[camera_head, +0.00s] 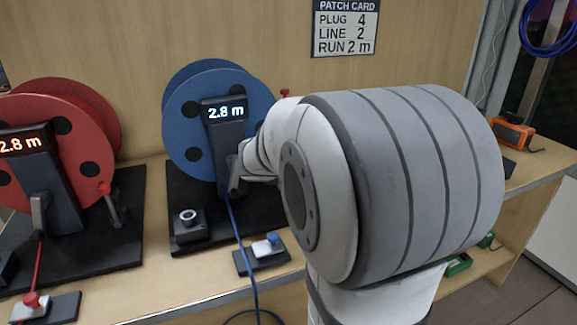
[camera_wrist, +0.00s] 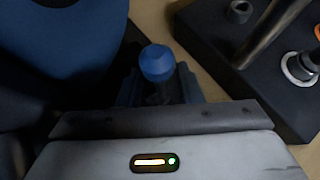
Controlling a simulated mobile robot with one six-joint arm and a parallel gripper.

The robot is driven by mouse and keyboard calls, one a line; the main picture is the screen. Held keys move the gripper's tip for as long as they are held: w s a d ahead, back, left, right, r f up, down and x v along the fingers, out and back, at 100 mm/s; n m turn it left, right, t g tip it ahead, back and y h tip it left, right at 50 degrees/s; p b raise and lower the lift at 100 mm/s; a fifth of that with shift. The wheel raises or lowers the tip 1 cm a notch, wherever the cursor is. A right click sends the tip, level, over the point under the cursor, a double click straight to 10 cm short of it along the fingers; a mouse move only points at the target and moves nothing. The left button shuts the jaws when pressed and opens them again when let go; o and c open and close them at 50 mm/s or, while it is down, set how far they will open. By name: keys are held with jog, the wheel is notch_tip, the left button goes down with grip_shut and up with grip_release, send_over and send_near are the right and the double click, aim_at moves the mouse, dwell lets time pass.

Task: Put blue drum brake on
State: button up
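In the wrist view a blue knob (camera_wrist: 157,62), apparently the top of the blue drum's brake lever, stands between the fingers of my gripper (camera_wrist: 160,88). The fingers are apart on either side of it, with dark gaps; I see no clear contact. The blue drum (camera_wrist: 75,40) fills the upper left there. In the head view my arm hides the gripper's fingertips and this knob.
The red drum (camera_head: 60,130) stands left, with its red-knobbed lever (camera_head: 108,200) on its base. A blue cable (camera_head: 241,255) runs down the counter. A patch card (camera_head: 345,27) hangs behind.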

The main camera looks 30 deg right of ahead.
jog(key=p+v, duration=0.2)
jog(key=v, duration=0.5)
jog(key=shift+s+a+r+p, duration=0.2)
jog(key=shift+a+p, duration=0.1)
jog(key=shift+p, duration=0.1)
jog(key=s+a+r+m+g+y+p, duration=0.2)
jog(key=s+a+m+p, duration=0.5)
jog(key=m, duration=0.6)
jog(key=s+a+r+m+g+y+p, duration=0.3)
jog(key=s+a+r+m+y+p, duration=0.2)
jog(key=s+m+p, duration=0.6)
jog(key=a+r+m, duration=0.2)
jog(key=a+m, duration=0.1)
jog(key=shift+s+g+y, duration=0.15)
jog(key=shift+g+y, duration=0.15)
jog(key=shift+r, duration=0.1)
